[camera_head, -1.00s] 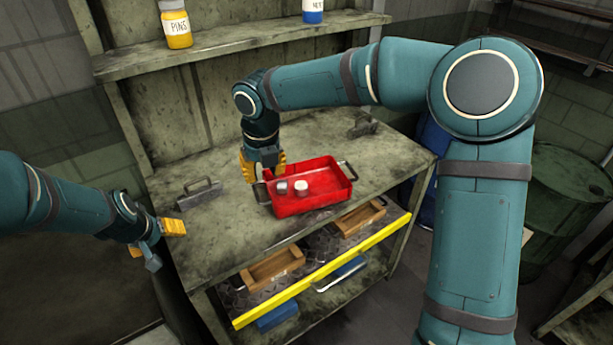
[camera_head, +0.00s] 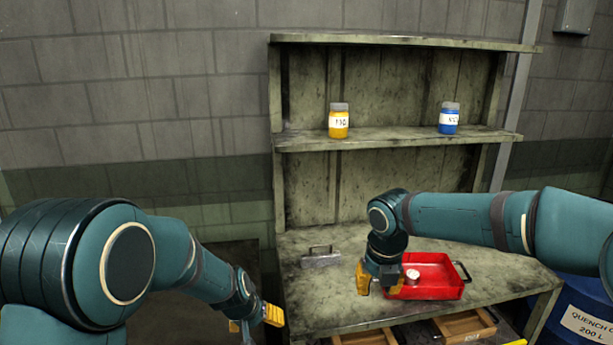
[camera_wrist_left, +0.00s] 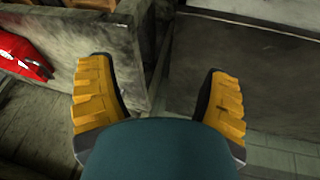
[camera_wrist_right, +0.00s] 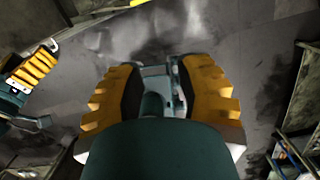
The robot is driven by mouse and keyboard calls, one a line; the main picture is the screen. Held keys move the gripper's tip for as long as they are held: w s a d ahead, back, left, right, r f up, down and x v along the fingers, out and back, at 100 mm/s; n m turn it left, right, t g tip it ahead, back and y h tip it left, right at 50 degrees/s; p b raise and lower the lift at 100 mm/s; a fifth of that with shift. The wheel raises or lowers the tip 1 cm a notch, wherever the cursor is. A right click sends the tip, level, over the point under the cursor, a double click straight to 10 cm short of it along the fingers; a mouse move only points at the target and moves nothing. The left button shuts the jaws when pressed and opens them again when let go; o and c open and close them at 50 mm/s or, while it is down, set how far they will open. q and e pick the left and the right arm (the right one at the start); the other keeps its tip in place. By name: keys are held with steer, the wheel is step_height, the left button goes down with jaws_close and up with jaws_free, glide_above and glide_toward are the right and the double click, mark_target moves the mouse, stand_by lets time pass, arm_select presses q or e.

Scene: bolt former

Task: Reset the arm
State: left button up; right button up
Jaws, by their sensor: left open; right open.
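My right gripper (camera_head: 379,283) is open and empty, pointing down, and shows in front of the left end of the red tray (camera_head: 450,291) in the head view. I cannot tell whether it touches the tray. A whitish cylinder (camera_head: 412,277) lies in the tray. My left gripper (camera_head: 262,319) is open and empty at the left front of the workbench. In the left wrist view its yellow fingers (camera_wrist_left: 161,102) are spread. The right wrist view also shows spread fingers (camera_wrist_right: 160,100) with nothing between them.
The workbench (camera_head: 325,290) carries a grey metal block with a handle (camera_head: 320,257). A yellow jar (camera_head: 338,122) and a blue jar (camera_head: 449,119) stand on the shelf (camera_head: 390,139). Wooden bins (camera_head: 464,327) sit below the front edge. A blue drum (camera_head: 585,315) stands at right.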

arm_select(q)
steer(key=s+a+f+g, duration=0.2)
steer(key=s+f, duration=1)
steer(key=f, duration=0.2)
arm_select(e)
steer(key=s+a+f+m+g+y, duration=0.15)
steer(key=s+a+f+m, duration=0.3)
steer(key=f+m, duration=0.6)
steer(key=s+a+f+m+y, duration=0.3)
steer(key=s+f+m, duration=0.2)
steer(key=f+m, duration=0.5)
arm_select(q)
steer(key=s+d+f+n+h, duration=0.1)
steer(key=s+d+f+h, duration=0.1)
steer(key=s, duration=0.8)
step_height(320, 180, down, 2)
steer(key=shift+d+f+g, duration=0.1)
steer(key=shift+d+g, duration=0.2)
steer(key=shift+d, duration=0.25)
arm_select(e)
steer(key=s+d+f+m+t, duration=0.1)
steer(key=s+d+f+m, duration=0.2)
steer(key=s+f+m, duration=0.7)
steer(key=s+m, duration=0.1)
steer(key=m, duration=0.6)
steer(key=shift+f+t+h, duration=0.25)
steer(key=shift+t+h, duration=0.1)
arm_select(q)
steer(key=shift+s, duration=0.1)
